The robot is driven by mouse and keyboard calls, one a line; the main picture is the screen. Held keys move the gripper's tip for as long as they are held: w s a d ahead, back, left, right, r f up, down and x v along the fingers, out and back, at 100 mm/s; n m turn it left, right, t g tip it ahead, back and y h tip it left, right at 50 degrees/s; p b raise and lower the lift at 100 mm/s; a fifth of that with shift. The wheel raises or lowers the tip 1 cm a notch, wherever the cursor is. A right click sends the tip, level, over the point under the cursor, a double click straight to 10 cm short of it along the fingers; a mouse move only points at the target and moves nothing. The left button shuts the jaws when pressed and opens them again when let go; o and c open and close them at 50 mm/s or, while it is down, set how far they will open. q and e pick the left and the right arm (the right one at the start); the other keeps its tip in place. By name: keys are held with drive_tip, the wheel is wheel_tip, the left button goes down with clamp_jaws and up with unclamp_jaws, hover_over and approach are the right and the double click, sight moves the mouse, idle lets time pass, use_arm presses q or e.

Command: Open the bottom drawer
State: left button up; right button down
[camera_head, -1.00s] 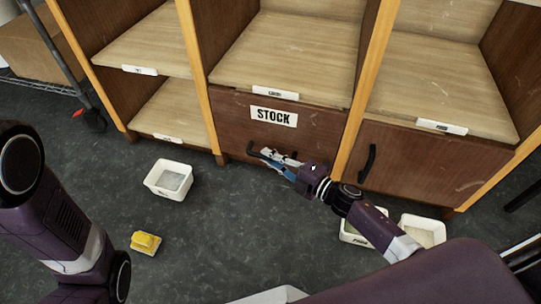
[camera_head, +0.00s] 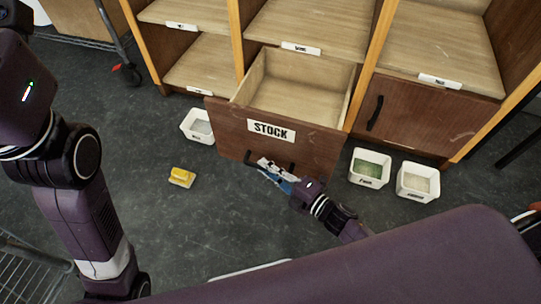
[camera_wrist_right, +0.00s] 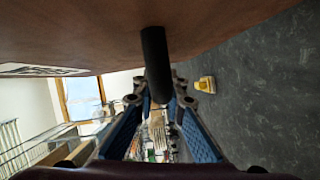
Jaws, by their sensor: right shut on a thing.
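The bottom drawer (camera_head: 225,125), with a brown front and a STOCK label (camera_head: 271,130), is pulled well out of the wooden shelf unit. Its pale inside looks empty. My right gripper (camera_head: 268,172) is at the black handle (camera_head: 249,158) low on the drawer front and is shut on it. In the right wrist view the dark handle bar (camera_wrist_right: 156,62) runs between the two blue-padded fingers (camera_wrist_right: 160,105). My left arm stands at the left of the head view, but its gripper is out of view.
White bins (camera_head: 369,167) stand on the floor right of the drawer, and another bin (camera_head: 197,126) is close to its left. A yellow block (camera_head: 182,177) lies on the floor. A closed cabinet door (camera_head: 425,112) is at the right. The grey floor in front is mostly clear.

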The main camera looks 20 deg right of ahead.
drive_tip(key=shift+s+a, duration=0.4)
drive_tip(key=shift+s, duration=0.25)
drive_tip(key=c, duration=2)
unclamp_jaws()
drive_tip(key=shift+o, duration=0.2)
drive_tip(key=f+v, duration=0.1)
drive_tip(key=v, duration=1.1)
drive_tip(key=shift+r, duration=0.4)
drive_tip(key=shift+a, duration=0.1)
